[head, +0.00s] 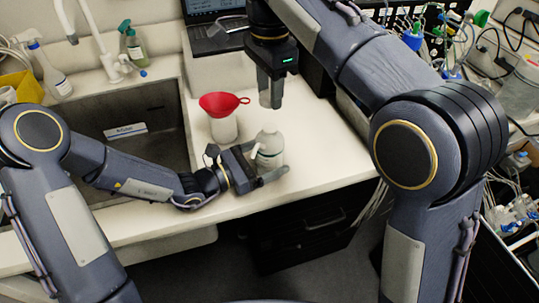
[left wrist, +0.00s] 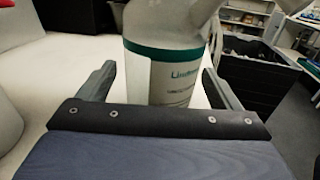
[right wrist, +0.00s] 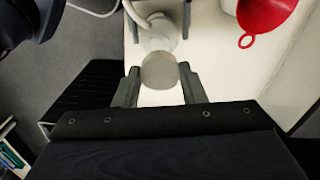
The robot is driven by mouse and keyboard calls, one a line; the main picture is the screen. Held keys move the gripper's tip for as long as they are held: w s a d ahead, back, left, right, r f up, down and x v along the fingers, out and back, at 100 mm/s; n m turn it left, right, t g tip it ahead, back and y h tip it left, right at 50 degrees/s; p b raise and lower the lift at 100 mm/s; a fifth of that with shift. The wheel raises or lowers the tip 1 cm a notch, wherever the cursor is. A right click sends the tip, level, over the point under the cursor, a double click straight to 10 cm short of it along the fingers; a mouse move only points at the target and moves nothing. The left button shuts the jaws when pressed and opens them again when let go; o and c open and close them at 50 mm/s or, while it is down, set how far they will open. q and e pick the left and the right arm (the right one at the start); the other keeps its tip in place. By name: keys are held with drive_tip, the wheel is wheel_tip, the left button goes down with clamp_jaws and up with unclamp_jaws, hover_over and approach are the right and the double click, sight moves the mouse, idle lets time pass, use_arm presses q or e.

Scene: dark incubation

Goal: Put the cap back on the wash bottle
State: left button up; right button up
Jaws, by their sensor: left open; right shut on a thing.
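The wash bottle (head: 269,148) stands upright near the counter's front edge. In the left wrist view the white bottle (left wrist: 165,75) shows a green band and printed label. My left gripper (head: 268,162) is open, its fingers either side of the bottle's body; a gap shows beside it. My right gripper (head: 270,100) points down above the bottle. In the right wrist view it is shut on the pale round cap (right wrist: 159,71), with the bottle (right wrist: 158,37) partly hidden beyond it. In the head view the cap is hard to make out between the fingers.
A red funnel (head: 222,103) sits on a white container (head: 224,129) just left of the bottle. The sink (head: 150,110) lies to the left and a laptop (head: 215,35) at the back. The counter (head: 325,150) right of the bottle is clear.

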use_arm(q)
drive_tip(key=shift+x, duration=1.15)
drive_tip(key=shift+c, duration=0.4)
drive_tip(key=c, duration=1.4)
use_arm(e)
drive_tip(key=shift+f, duration=2.5)
drive_tip(key=shift+f, duration=0.9)
drive_tip(key=shift+f, duration=0.5)
